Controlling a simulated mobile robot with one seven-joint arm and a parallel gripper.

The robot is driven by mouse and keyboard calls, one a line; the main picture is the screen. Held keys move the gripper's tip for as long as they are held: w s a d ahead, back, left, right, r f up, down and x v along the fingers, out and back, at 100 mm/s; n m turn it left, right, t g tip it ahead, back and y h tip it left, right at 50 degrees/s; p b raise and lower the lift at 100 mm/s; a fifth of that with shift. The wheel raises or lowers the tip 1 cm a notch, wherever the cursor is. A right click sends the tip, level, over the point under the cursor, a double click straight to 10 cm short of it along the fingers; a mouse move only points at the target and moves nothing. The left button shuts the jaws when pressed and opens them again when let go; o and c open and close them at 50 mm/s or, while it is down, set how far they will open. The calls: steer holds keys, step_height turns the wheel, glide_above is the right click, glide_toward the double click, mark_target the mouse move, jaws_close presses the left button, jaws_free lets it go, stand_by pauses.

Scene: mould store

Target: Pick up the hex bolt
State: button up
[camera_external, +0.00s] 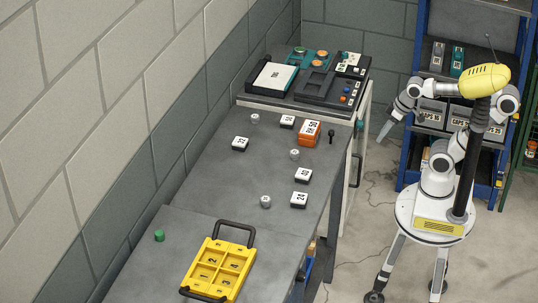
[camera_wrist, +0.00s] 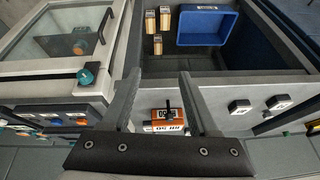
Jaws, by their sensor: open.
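The hex bolt (camera_external: 331,134) appears to be the small dark upright piece near the right edge of the grey bench, just right of an orange block (camera_external: 308,133) with a white numbered top. In the wrist view a dark bolt-like shape (camera_wrist: 168,106) shows between my fingers' lines, in front of the orange block (camera_wrist: 151,128). My gripper (camera_external: 382,138) hangs to the right of the bench, apart from the bolt. In the wrist view my gripper (camera_wrist: 159,74) has its two fingers spread, with nothing held between them.
White numbered blocks (camera_external: 303,175) and pale round pieces (camera_external: 295,154) are scattered on the bench. A yellow tray (camera_external: 216,268) and green cylinder (camera_external: 159,235) are at the front. Dark equipment (camera_external: 310,87) stands at the back. Below the bench edge is a blue bin (camera_wrist: 208,27).

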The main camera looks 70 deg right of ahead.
steer(key=w+a+r+m+g+y+p, duration=0.2)
steer(key=w+r+m+g+y+p, duration=0.1)
steer(key=w+r+m+p, duration=0.25)
steer(key=m+t+y+p, duration=0.5)
steer(key=m+y, duration=0.3)
steer(key=m, duration=1)
glide_toward(331, 131)
steer(key=b+x, duration=0.1)
steer(key=x, duration=0.1)
steer(key=b+x, duration=0.1)
steer(key=x, duration=0.1)
steer(key=shift+w+a+f, duration=0.1)
steer(key=shift+a+f, duration=0.15)
steer(key=shift+f, duration=0.15)
steer(key=b+x, duration=0.2)
steer(key=x, duration=0.2)
steer(key=shift+w+f, duration=0.1)
steer(key=shift+f, duration=0.15)
steer(key=shift+w+a+f, duration=0.1)
steer(key=shift+w+a, duration=0.15)
steer(key=shift+a, duration=0.15)
jaws_close()
